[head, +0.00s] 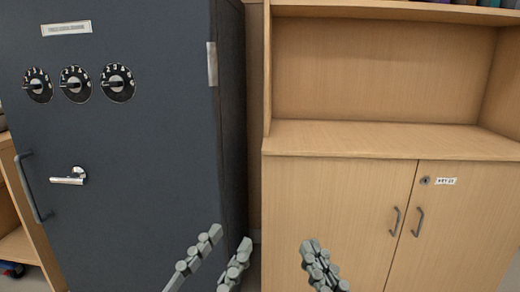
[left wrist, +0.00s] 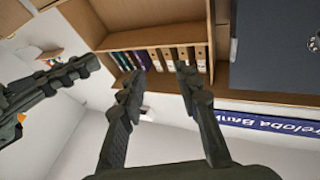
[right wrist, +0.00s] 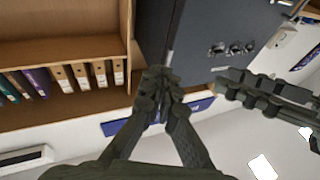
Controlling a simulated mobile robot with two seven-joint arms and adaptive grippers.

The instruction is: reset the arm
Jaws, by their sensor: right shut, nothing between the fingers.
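My left gripper (head: 228,246) is at the bottom of the head view, in front of the dark safe's lower right. Its two fingers are apart with nothing between them, as the left wrist view (left wrist: 157,78) also shows. My right gripper (head: 312,248) is at the bottom centre, in front of the wooden cabinet. Its fingers are closed together and hold nothing, which the right wrist view (right wrist: 160,76) also shows. Both grippers appear raised and clear of the furniture.
The dark safe (head: 150,150) with three dials and a silver handle (head: 70,177) stands on the left, its door shut. The wooden cabinet (head: 330,190) stands on the right with both doors shut and its visible shelf bare. Binders (right wrist: 90,76) stand on an upper shelf.

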